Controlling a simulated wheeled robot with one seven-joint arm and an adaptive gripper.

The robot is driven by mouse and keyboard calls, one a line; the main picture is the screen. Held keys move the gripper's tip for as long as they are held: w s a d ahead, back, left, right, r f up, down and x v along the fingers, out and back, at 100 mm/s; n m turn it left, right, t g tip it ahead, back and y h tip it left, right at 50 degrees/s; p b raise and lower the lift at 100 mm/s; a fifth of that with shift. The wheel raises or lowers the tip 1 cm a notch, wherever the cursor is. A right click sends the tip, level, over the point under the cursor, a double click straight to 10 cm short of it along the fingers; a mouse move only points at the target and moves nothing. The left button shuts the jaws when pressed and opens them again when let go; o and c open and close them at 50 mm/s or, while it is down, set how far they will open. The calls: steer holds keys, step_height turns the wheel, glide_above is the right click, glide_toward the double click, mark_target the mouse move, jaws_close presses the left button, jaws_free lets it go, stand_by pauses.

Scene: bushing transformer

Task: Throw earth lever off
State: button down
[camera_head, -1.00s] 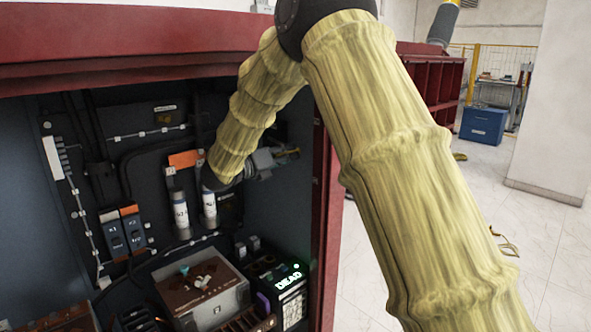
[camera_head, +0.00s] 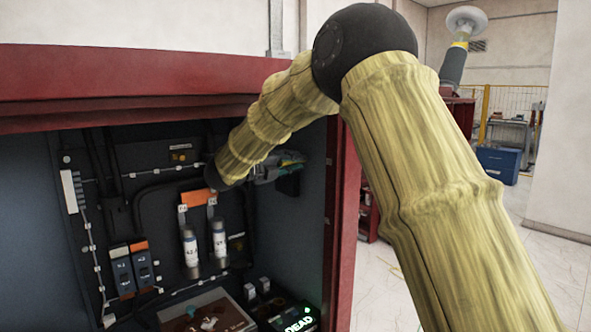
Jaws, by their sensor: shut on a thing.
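My gripper (camera_head: 288,163) is inside the red cabinet, close to its right inner wall, at the end of my yellow-sleeved arm. It is shut on the earth lever, which is small here and mostly hidden by the fingers. A dark block (camera_head: 290,185) on the wall shows just below the fingers. My forearm covers part of the back panel to the left of the gripper.
Two white fuses (camera_head: 190,246) hang below an orange piece (camera_head: 197,198) left of my gripper. Blue switches (camera_head: 121,272) are at lower left. A lit "DEAD" tester (camera_head: 299,322) stands at the bottom. The cabinet's red top edge (camera_head: 130,83) overhangs the opening.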

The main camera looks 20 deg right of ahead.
steer(key=shift+w+a+r, duration=0.1)
steer(key=shift+w+r, duration=0.2)
steer(key=shift+r, duration=0.3)
steer(key=c, duration=1.3)
jaws_free()
steer(key=shift+s+r, duration=0.1)
steer(key=shift+s, duration=0.1)
steer(key=shift+w+f, duration=0.3)
steer(key=shift+f, duration=0.05)
steer(key=shift+s+a+r, duration=0.1)
steer(key=shift+s+a, duration=0.05)
steer(key=shift+s, duration=0.05)
steer(key=shift+s+a, duration=0.1)
steer(key=shift+a, duration=0.1)
steer(key=v, duration=1.1)
steer(key=shift+w+a, duration=0.2)
